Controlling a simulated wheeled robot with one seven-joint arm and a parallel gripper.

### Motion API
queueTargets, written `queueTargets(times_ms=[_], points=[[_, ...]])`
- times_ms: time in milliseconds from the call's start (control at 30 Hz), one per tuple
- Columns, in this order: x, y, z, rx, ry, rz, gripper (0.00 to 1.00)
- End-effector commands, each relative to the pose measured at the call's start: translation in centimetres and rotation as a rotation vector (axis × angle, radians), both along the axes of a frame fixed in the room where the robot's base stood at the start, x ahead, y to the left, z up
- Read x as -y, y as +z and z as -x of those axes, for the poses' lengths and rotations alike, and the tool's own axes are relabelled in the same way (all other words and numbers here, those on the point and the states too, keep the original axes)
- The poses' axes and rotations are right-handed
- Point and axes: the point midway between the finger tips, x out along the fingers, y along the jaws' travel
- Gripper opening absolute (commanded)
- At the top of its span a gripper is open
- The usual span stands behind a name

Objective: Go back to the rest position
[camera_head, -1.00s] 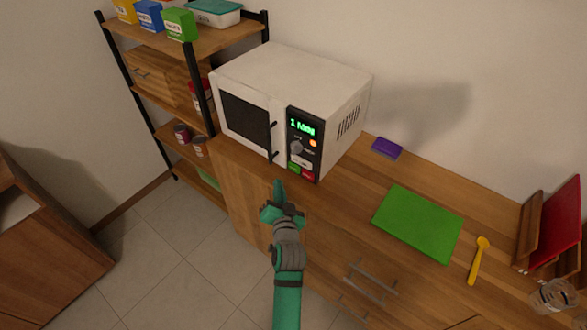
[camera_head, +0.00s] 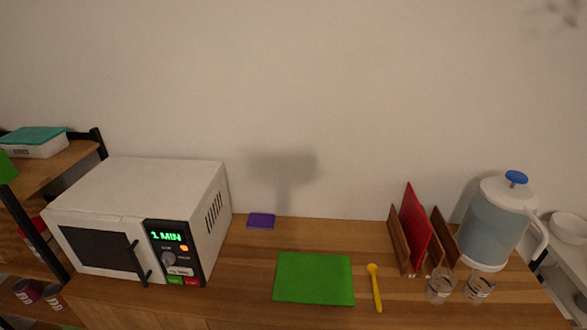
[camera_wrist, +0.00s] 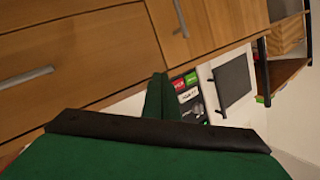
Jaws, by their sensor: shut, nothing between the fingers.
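My gripper (camera_wrist: 158,98) shows in the wrist view as green fingers close together, shut and empty. It points toward the front of the wooden counter and the microwave. It is not in the head view now, and no part of my arm shows there. The white microwave (camera_head: 140,190) stands at the left of the counter, its door shut and its display reading 1 MIN. It also shows tilted in the wrist view (camera_wrist: 209,100), beyond my fingertips.
The wooden counter (camera_head: 225,290) holds a purple block (camera_head: 261,221), a green board (camera_head: 314,278), a yellow spoon (camera_head: 375,286), a rack with a red board (camera_head: 414,225), glasses and a pitcher (camera_head: 495,225). A shelf (camera_head: 75,165) stands left. Drawer fronts (camera_wrist: 75,45) lie near my gripper.

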Motion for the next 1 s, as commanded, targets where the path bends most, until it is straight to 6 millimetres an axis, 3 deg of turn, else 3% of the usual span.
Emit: queueTargets(times_ms=[33, 200, 500, 800, 1000], points=[[1.8, -0.6, 1.6, -0.004, -0.028, 0.02, 0.0], [6.8, -1.1, 6.3, 0.012, -0.109, 0.096, 0.0], [13.9, 0.3, 15.0, 0.032, -0.227, 0.246, 0.0], [18.3, 4.1, 22.8, 0.043, -0.302, 0.404, 0.0], [19.5, 6.3, 25.5, 0.05, -0.322, 0.471, 0.0]])
